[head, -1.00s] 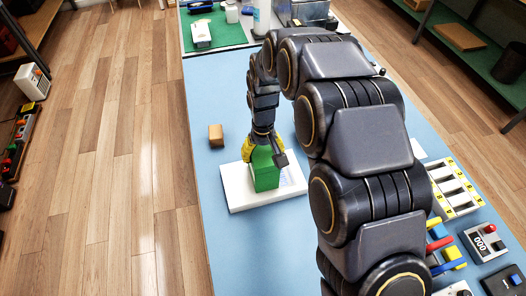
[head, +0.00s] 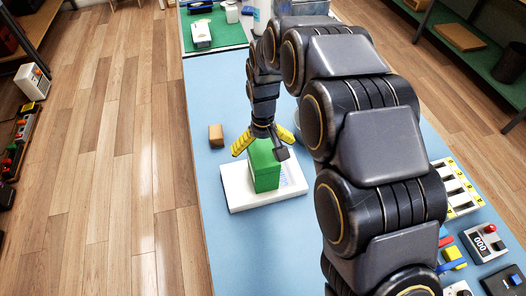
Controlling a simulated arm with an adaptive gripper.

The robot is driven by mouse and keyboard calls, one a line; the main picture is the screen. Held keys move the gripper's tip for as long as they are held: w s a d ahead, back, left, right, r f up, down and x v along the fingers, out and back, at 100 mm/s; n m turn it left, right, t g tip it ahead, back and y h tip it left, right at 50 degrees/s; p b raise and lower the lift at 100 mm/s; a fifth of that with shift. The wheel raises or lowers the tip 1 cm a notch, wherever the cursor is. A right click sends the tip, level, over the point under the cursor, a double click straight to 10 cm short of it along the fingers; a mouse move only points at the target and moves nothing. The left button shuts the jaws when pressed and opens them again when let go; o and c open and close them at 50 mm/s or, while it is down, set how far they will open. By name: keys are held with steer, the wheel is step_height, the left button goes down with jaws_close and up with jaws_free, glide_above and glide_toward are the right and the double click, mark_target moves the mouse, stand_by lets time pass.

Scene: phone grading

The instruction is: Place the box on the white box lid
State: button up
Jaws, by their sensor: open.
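A green box (head: 265,174) stands upright on the white box lid (head: 243,202), which lies flat on the blue table. My gripper (head: 264,142) is just above the box with its yellow fingers spread wide to either side. The fingertips are apart from the box's sides. The back of the box top is partly hidden by my gripper.
A small brown block (head: 216,134) sits on the blue table (head: 225,255) behind and left of the lid. A tray with numbered slots (head: 462,190) and a counter device (head: 483,242) are at the right. A green mat (head: 222,36) lies at the back. The table's left front is clear.

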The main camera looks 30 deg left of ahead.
step_height(320, 180, up, 10)
steer(key=shift+f, duration=0.25)
steer(key=s+d+r+m, duration=0.2)
steer(key=d+r, duration=0.1)
steer(key=d, duration=0.6)
steer(key=s+d+r+m, duration=0.2)
steer(key=d+r, duration=0.1)
steer(key=d, duration=0.6)
steer(key=s+d+m+g, duration=0.1)
steer(key=s+d+m, duration=0.4)
steer(key=s+d, duration=0.8)
steer(key=s, duration=0.3)
steer(key=shift+s+d+r+g, duration=0.15)
steer(key=shift+s+r+g, duration=0.15)
steer(key=shift+s, duration=0.1)
